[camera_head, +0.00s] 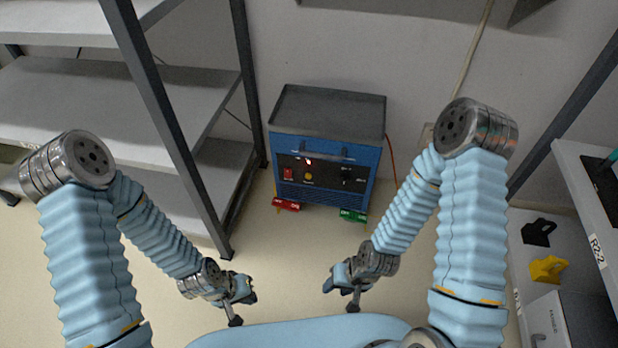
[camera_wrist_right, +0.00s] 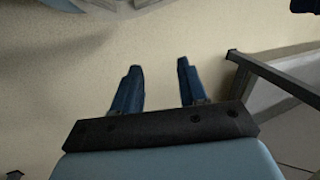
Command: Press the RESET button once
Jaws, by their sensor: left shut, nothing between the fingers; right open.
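A blue cabinet (camera_head: 327,170) with a dark top stands on the floor against the wall. The labels are too small to read, so I cannot tell which control is RESET. My left gripper (camera_head: 242,300) is shut and empty, low in front of the cabinet and to its left. My right gripper (camera_head: 345,292) is open and empty, low in front and apart from the cabinet; its spread fingers show in the right wrist view (camera_wrist_right: 159,75).
A grey shelf rack (camera_head: 170,100) stands left. A right-hand shelf (camera_head: 590,200) has black (camera_head: 538,232) and yellow (camera_head: 547,269) items near it.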

